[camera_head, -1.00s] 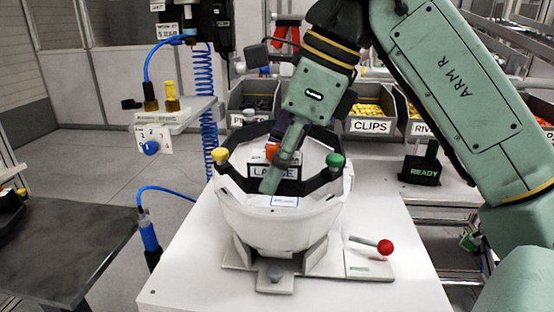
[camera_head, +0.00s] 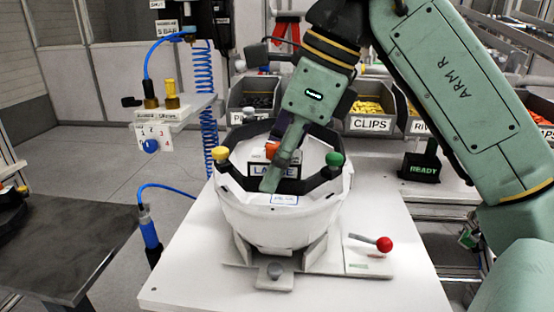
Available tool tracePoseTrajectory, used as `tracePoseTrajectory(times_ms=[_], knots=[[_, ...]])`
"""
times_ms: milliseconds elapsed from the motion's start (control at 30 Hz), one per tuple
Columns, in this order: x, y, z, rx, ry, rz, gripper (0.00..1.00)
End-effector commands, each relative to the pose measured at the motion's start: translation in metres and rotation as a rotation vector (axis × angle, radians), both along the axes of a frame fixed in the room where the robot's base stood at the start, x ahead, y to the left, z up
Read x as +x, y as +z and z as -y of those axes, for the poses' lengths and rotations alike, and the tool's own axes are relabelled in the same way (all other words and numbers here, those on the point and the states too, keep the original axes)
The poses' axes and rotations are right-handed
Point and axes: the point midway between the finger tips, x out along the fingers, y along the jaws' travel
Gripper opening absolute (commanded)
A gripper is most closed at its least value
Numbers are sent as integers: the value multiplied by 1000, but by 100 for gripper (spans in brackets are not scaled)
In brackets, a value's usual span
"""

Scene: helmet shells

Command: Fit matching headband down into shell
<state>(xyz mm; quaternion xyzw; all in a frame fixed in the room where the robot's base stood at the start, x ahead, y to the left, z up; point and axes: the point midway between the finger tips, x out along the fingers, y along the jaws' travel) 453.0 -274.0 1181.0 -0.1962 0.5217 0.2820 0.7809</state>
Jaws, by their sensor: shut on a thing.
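The white helmet shell (camera_head: 285,222) sits open side up in a fixture on the white table. A black headband (camera_head: 238,181) with a yellow knob (camera_head: 220,153) at left and a green knob (camera_head: 334,159) at right lies at the shell's mouth. Its front section is inside the rim, and both knobs stand near rim height. A tag reading "LARGE" (camera_head: 259,169) is on it, partly covered by my gripper. My gripper (camera_head: 268,184) points down into the shell and is shut on the headband's front. How deep the headband sits is hard to tell.
Behind are parts bins, including a CLIPS bin (camera_head: 369,116), and a READY box (camera_head: 421,166). A hanging panel (camera_head: 155,135) and blue hose are at left. The table's front right is clear.

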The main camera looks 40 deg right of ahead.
Motion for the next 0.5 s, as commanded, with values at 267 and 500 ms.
tracePoseTrajectory(times_ms=[267, 500], knots=[[0, -5, 0, 0, 0, 0, 8], [0, -11, 0, 0, 0, 0, 8]])
